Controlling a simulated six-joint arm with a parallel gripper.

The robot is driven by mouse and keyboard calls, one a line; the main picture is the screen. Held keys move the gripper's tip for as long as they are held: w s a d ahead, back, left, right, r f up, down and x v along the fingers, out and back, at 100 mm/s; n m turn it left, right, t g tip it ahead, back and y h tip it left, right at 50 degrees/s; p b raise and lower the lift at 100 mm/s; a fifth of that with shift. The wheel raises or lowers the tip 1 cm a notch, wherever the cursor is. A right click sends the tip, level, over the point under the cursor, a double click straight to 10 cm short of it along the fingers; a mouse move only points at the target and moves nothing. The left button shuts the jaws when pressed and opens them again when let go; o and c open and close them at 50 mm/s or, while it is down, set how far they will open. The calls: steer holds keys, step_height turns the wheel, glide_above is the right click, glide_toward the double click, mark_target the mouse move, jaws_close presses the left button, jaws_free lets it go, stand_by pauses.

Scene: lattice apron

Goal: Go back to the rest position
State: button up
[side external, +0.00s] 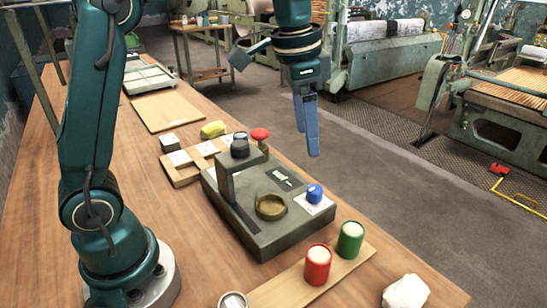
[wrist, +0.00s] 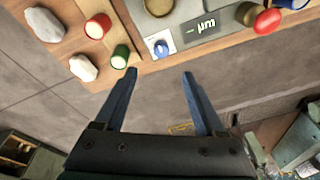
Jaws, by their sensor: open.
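My gripper (side external: 308,125) hangs in the air beyond the far right edge of the wooden table, higher than the grey-green instrument on the table. In the wrist view my gripper (wrist: 160,75) shows two blue fingers spread apart with nothing between them. In the wrist view the blue knob (wrist: 162,48) and the red knob (wrist: 267,20) lie beyond the fingertips.
A red canister (side external: 317,265) and a green canister (side external: 350,240) stand on a wooden board, with a white lump (side external: 405,291) nearby. A wooden rack (side external: 190,160), a yellow object (side external: 213,130) and a flat board (side external: 165,113) lie farther back. Open floor (side external: 400,180) lies beyond the table.

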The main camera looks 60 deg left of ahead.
steer(key=s+r+n+t, duration=0.1)
steer(key=s+r+t, duration=0.15)
steer(key=s, duration=0.35)
steer(key=s+f+n, duration=0.4)
steer(key=s+f, duration=0.2)
steer(key=s, duration=0.4)
steer(key=shift+a+f+t, duration=0.2)
steer(key=shift+f+t, duration=0.05)
steer(key=shift+t, duration=0.2)
